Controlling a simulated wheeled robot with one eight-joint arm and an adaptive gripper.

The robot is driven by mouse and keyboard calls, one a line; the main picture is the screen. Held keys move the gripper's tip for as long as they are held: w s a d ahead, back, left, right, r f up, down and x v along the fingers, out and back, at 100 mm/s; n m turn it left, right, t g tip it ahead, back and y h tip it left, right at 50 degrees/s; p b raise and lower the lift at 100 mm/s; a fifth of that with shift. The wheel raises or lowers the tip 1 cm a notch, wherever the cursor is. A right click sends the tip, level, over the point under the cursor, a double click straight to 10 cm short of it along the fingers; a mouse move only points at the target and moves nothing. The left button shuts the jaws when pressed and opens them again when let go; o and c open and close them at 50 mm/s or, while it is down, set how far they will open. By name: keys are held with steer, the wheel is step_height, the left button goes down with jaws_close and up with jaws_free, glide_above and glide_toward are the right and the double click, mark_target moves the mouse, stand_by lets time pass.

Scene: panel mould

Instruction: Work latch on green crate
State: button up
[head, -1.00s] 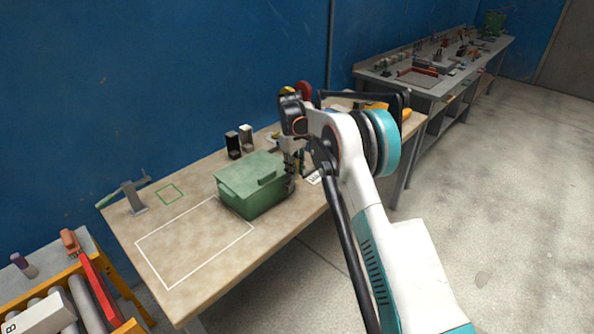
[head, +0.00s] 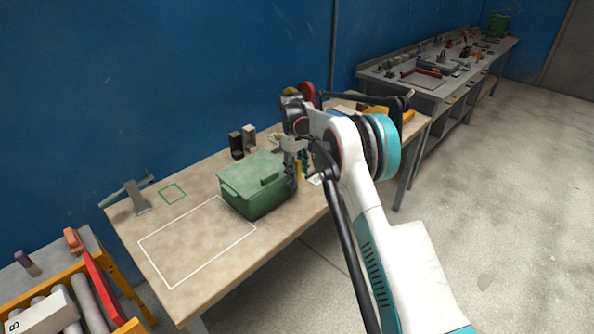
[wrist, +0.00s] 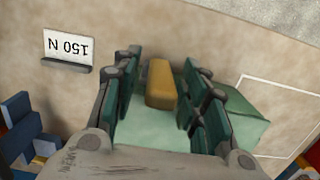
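The green crate (head: 252,190) stands on the wooden table, lid down, beside the white outlined rectangle. A yellow block, apparently its latch, shows in the wrist view (wrist: 160,84) at the crate's edge, between my fingers. My gripper (head: 297,180) is at the crate's right end, pointing down. In the wrist view my gripper (wrist: 162,80) has its green-padded fingers apart, one on each side of the yellow block, with a gap on both sides. The fingers partly hide the crate's end in the head view.
A metal bracket (head: 136,196) is at the table's left end. The white outlined rectangle (head: 170,285) is empty.

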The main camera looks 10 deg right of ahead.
step_height(320, 180, up, 12)
steer(key=w, duration=0.1)
steer(key=shift+a, duration=0.35)
stand_by(0.4)
steer(key=s+d+r+m+t+b, duration=0.1)
steer(key=s+d+r+m+t, duration=0.1)
steer(key=s+r, duration=0.85)
steer(key=s+d+r+m+t+b, duration=0.15)
steer(key=s+r, duration=0.45)
steer(key=s, duration=0.6)
steer(key=s+f+m+t, duration=0.2)
steer(key=s+f, duration=0.3)
steer(key=s, duration=0.8)
steer(key=s+d+f+m+t+b, duration=0.1)
steer(key=s+f, duration=0.5)
steer(key=s, duration=0.7)
steer(key=shift+s+d+m+t+y, duration=0.3)
steer(key=shift+s+m+t+y, duration=0.1)
steer(key=shift+t, duration=0.45)
steer(key=shift+f, duration=0.1)
